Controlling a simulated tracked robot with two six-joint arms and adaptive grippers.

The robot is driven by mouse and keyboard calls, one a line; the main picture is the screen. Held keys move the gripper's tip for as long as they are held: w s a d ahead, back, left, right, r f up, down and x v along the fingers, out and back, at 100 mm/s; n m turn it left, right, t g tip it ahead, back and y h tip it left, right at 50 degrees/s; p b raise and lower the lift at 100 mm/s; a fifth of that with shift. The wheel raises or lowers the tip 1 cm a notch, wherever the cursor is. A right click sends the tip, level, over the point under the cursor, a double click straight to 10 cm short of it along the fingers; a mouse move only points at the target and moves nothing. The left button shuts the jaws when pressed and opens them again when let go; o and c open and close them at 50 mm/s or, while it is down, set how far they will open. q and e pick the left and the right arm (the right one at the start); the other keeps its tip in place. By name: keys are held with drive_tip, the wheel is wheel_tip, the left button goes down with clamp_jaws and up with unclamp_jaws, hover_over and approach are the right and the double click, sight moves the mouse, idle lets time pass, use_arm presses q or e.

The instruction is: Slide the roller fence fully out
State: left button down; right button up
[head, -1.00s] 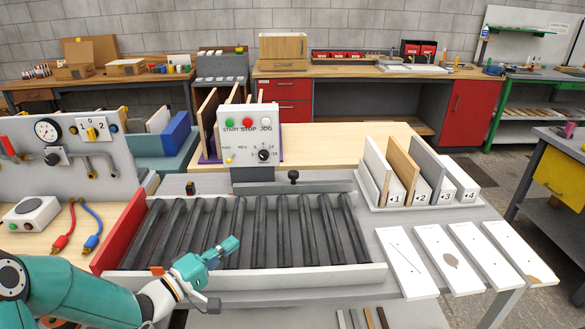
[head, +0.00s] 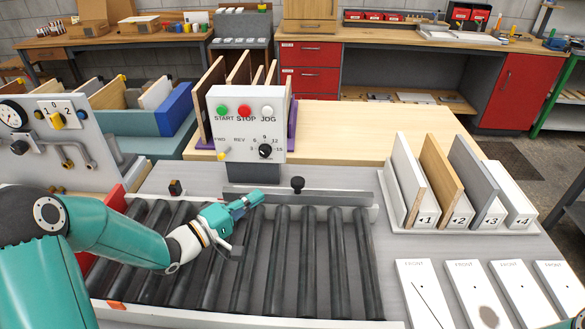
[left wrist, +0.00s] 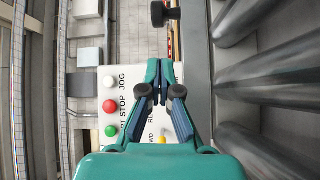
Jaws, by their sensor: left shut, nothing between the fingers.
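The roller fence (head: 335,198) is a long grey bar along the far side of the roller bed. A black knob (head: 297,184) stands up from it and also shows at the top of the left wrist view (left wrist: 160,13). My left gripper (head: 258,197) is shut and empty, above the far end of the rollers, a little left of the knob and apart from it. In the left wrist view its closed fingertips (left wrist: 160,64) point toward the knob. The left part of the fence is partly hidden by the gripper. My right gripper is out of view.
The control box (head: 246,118) with START, STOP and JOG buttons stands just behind the fence. Black rollers (head: 315,260) lie in front of it. A rack of upright boards (head: 405,228) is at right, with several flat FRONT boards (head: 470,293) before it.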

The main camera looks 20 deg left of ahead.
sight(298, 191)
use_arm(q)
drive_tip(key=shift+d+r, duration=0.1)
drive_tip(key=shift+w, duration=0.1)
drive_tip(key=shift+w+d, duration=0.1)
drive_tip(key=shift+w, duration=0.1)
drive_tip(key=p+x, duration=0.2)
drive_tip(key=x, duration=0.7)
drive_tip(key=shift+w+d, duration=0.15)
drive_tip(key=shift+w, duration=0.1)
